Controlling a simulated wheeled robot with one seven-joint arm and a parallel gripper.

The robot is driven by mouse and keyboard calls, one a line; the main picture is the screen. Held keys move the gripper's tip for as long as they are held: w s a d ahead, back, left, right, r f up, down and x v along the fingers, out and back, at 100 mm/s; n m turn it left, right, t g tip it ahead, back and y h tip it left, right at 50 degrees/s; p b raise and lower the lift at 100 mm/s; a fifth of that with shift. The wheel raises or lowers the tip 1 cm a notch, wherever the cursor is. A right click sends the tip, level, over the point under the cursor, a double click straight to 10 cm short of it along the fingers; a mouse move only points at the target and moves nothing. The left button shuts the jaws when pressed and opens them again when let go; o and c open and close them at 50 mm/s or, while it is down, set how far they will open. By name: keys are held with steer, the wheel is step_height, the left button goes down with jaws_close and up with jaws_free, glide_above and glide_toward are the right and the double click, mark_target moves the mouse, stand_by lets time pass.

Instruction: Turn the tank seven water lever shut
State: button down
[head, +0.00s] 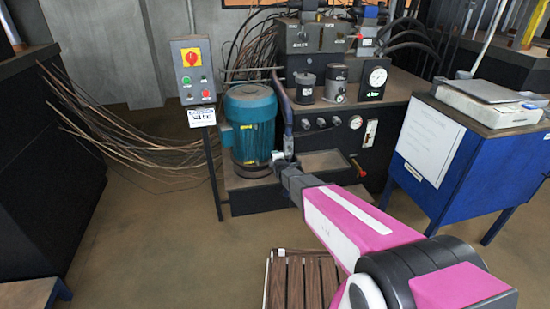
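My pink and black arm reaches from the lower right toward the dark hydraulic machine (400,107). My gripper (280,158) is at its far end, small in view, beside the right side of the teal motor (250,122). I cannot tell whether its fingers are open or shut, or whether they touch anything. A small red-handled lever (357,167) sits low on the machine's front, right of my gripper and apart from it. A blue-grey upright bar or hose (287,122) stands just above my gripper. I cannot read a tank number, and cannot tell which part is the water lever.
A control box (192,70) on a post stands left of the motor, with loose rods or cables (110,135) behind it. A blue cabinet (440,165) with a scale (478,101) stands at right. A slatted wooden pallet (303,280) lies in front. Floor at left is clear.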

steer(key=shift+d+f, duration=0.15)
steer(key=shift+f, duration=0.05)
steer(key=c, duration=1.1)
jaws_free()
steer(key=shift+o, duration=0.2)
steer(key=shift+r, duration=0.1)
steer(key=v, duration=1)
steer(key=shift+s, duration=0.4)
steer(key=shift+d+r, duration=0.1)
steer(key=shift+d, duration=0.1)
steer(key=s+d+r+m+g+h, duration=0.1)
steer(key=s+d+m+g+h, duration=0.1)
steer(key=s+d+m+g, duration=0.5)
steer(key=s+d+r+m+g+h, duration=0.2)
steer(key=s+d+m+g, duration=0.6)
steer(key=s+d+m, duration=0.6)
steer(key=s+d, duration=0.1)
steer(key=s, duration=0.2)
steer(key=shift+s+r+m, duration=0.25)
steer(key=shift+r+m, duration=0.05)
steer(key=shift+m, duration=0.1)
